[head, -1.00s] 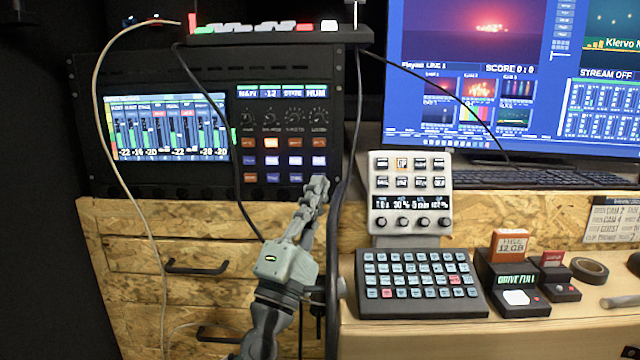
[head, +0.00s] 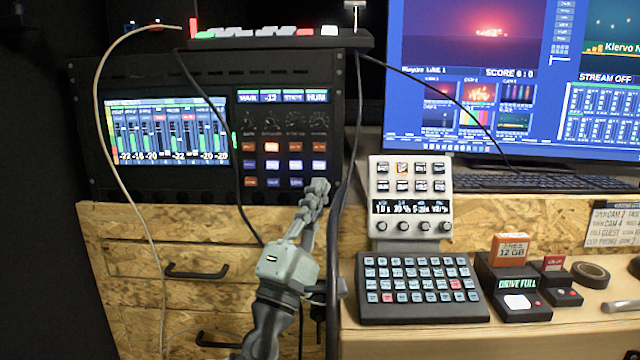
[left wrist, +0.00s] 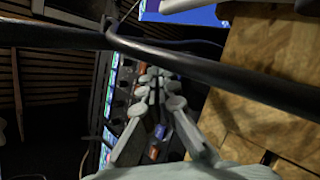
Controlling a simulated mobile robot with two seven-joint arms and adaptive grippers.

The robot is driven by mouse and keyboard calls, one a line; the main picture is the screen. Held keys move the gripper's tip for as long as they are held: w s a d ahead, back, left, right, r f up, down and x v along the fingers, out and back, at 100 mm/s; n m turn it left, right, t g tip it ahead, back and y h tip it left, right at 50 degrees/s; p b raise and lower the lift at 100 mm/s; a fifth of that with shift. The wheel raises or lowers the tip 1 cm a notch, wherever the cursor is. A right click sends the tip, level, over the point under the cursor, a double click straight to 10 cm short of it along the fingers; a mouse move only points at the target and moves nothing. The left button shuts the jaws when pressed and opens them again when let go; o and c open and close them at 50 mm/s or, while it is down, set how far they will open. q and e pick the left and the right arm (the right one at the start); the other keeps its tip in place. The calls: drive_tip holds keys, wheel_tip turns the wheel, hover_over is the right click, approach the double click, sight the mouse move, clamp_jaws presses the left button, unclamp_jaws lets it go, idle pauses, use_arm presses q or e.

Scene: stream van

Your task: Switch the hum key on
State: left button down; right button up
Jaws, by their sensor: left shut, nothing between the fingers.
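The audio rack panel (head: 90,130) stands at the left in the head view, with a lit mixer screen (head: 170,130). To the right of the screen are knobs and rows of small orange, white and blue keys. A HUM label (head: 317,97) heads the rightmost column. The key lettering is too small to tell which one is the hum key. My left gripper (head: 320,187) is shut and empty, its tips at the lower right of the key block, covering the bottom right key. In the left wrist view its tips (left wrist: 152,75) point at the keys; contact cannot be told.
A black cable (head: 348,170) hangs just right of my gripper; a dark cable (left wrist: 210,65) crosses the wrist view. A pale cable (head: 125,180) hangs in front of the rack. A grey control box (head: 373,240), a keypad (head: 420,312) and small devices stand on the right desk.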

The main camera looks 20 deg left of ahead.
idle(0.6)
use_arm(q)
drive_tip(key=shift+w+a, duration=0.15)
drive_tip(key=shift+w, duration=0.25)
drive_tip(key=shift+w, duration=0.25)
idle(0.4)
drive_tip(key=shift+s, duration=0.7)
drive_tip(key=s+d+p, duration=0.1)
drive_tip(key=s+d, duration=0.1)
drive_tip(key=s, duration=0.3)
drive_tip(key=shift+s+p, duration=0.35)
drive_tip(key=shift+s, duration=0.05)
